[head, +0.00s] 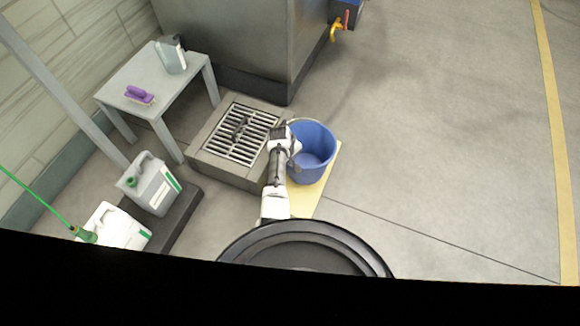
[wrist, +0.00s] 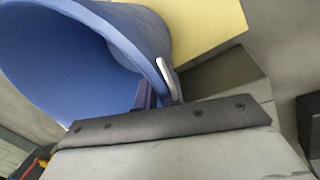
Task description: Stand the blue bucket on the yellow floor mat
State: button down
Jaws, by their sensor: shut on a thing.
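The blue bucket (head: 316,165) is in the middle of the head view, with its open mouth facing up. It covers part of the yellow floor mat (head: 306,202), which shows below and to the right of it. My gripper (head: 293,143) is at the left side of the bucket's rim. In the wrist view, my gripper (wrist: 160,92) is shut on the rim of the bucket (wrist: 70,60), with one finger on each side of the wall. The mat (wrist: 205,25) shows beyond the bucket's outside. I cannot tell whether the bucket's base touches the mat.
A floor drain with a metal grate (head: 240,134) in a raised frame is left of the bucket. A small table (head: 150,75) with a purple brush (head: 139,95) stands behind it. White jugs (head: 150,184) stand at lower left. The floor to the right is clear.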

jog(key=shift+s+b+x, duration=0.2)
jog(key=shift+b+x, duration=0.1)
jog(key=shift+x, duration=0.85)
jog(key=c, duration=1.5)
grip_release()
jog(key=shift+a+f, duration=0.15)
jog(key=p+v, duration=1.2)
jog(key=p, duration=0.1)
